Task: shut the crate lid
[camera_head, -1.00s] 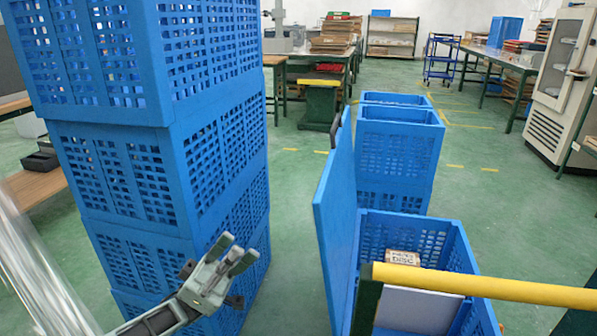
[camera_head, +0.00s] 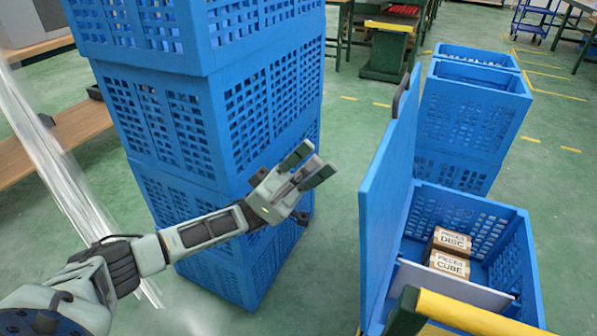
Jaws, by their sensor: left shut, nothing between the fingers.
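The open blue crate (camera_head: 527,262) stands at the lower right, with perforated walls. Its lid (camera_head: 384,205) is a flat blue panel standing upright along the crate's left side, with a dark handle (camera_head: 402,93) near its top edge. My right gripper is out of view.
A tall stack of blue crates (camera_head: 225,130) stands behind my left arm, close to it. More stacked blue crates (camera_head: 470,115) stand beyond the open one. A yellow bar (camera_head: 475,315) crosses the crate's near side. Green floor is clear between stack and lid.

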